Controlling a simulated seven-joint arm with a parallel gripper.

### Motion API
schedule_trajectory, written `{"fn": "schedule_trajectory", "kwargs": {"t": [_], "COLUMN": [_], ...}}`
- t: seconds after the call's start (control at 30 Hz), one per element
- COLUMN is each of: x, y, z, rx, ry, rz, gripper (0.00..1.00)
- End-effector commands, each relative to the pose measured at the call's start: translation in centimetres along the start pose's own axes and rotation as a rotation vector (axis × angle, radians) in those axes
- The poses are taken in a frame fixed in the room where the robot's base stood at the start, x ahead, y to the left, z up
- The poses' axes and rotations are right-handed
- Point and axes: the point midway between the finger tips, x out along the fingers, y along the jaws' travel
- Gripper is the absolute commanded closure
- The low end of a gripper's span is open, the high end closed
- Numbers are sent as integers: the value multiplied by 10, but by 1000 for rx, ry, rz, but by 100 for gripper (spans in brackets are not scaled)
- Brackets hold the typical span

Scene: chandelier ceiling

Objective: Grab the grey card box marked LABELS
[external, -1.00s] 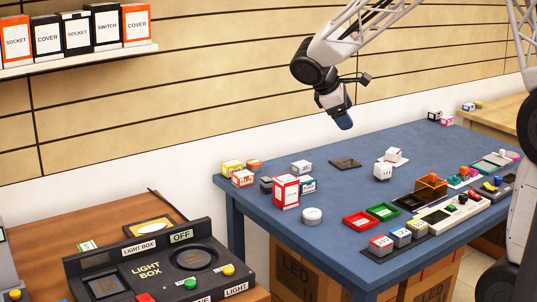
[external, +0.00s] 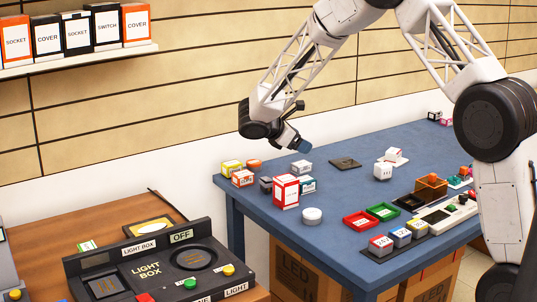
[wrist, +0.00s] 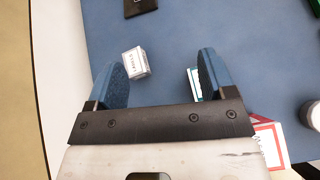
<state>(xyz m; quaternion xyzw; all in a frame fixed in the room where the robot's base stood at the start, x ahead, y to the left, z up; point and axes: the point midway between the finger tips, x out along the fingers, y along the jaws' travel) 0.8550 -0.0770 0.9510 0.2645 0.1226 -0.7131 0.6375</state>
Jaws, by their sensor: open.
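A small grey-white box (external: 301,168) with dark print on its side stands near the back-left of the blue table; I take it for the LABELS box, though its print is too small to read surely. It also shows in the wrist view (wrist: 136,62), just right of the left fingertip and a little ahead. My gripper (external: 303,147) is above the table, over the back of this box. In the wrist view my gripper (wrist: 163,72) has its blue fingers wide apart with nothing held between them.
A teal-and-white box (external: 307,184) stands close by; the right finger partly hides it in the wrist view (wrist: 193,83). A tall red-and-white box (external: 286,191), a white round tub (external: 312,215) and yellow and orange boxes (external: 232,167) are near. A dark flat plate (external: 345,163) lies right.

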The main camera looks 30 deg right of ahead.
Motion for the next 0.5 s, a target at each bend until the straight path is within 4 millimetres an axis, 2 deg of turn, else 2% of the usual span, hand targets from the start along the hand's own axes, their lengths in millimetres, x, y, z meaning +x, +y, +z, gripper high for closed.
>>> {"fn": "schedule_trajectory", "kwargs": {"t": [0.03, 0.3, 0.5], "x": [6, 28, 38], "y": [7, 41, 55], "z": [-13, -67, -91], "rx": [-27, -157, -214], "ry": [-17, -109, -149], "rz": [7, 59, 83], "gripper": [23, 23, 23]}}
